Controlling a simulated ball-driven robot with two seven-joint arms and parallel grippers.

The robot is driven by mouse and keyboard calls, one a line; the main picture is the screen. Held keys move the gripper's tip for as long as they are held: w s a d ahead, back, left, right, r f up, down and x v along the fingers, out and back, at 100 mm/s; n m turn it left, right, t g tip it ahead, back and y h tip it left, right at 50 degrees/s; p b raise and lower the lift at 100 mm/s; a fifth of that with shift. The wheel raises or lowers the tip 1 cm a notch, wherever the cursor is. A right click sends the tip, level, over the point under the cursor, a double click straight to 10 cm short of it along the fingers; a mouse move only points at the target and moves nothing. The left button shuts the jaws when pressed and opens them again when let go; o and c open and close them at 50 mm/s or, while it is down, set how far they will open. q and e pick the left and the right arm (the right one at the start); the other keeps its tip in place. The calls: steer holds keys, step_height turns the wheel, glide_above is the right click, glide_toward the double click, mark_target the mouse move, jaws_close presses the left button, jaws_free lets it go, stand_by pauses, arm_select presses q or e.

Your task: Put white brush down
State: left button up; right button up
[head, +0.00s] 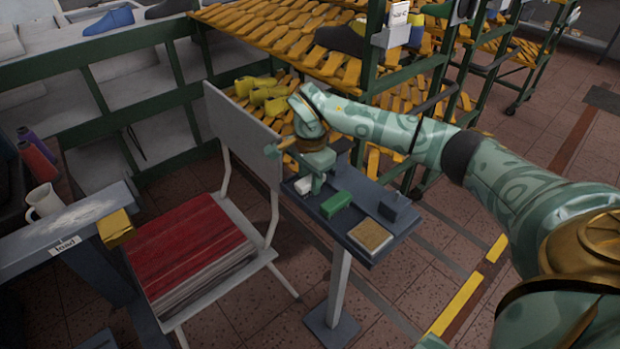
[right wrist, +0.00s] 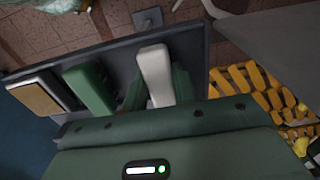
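The white brush (head: 303,186) is at the far left end of a small dark table (head: 345,235). It also shows in the right wrist view (right wrist: 154,75), pale and blocky. My right gripper (head: 317,182) is over that end of the table, pointing down. Its green fingers (right wrist: 158,95) lie along both sides of the white brush and look closed on it. The brush is at or just above the tabletop; whether it touches is hard to tell. Its lower part is hidden. My left gripper is not in view.
On the table, a green brush (head: 336,204) lies beside the white one, then a tan-topped block (head: 370,237) and a dark block (head: 395,207). Green racks with yellow slats (head: 300,35) stand behind.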

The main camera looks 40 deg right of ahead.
mark_target(310, 178)
steer(key=o, duration=0.4)
arm_select(q)
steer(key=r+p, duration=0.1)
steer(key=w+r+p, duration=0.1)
steer(key=p, duration=0.1)
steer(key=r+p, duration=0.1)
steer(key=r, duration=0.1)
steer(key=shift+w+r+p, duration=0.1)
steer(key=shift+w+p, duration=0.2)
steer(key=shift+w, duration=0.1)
arm_select(e)
step_height(310, 178, up, 12)
steer(key=shift+r, duration=0.2)
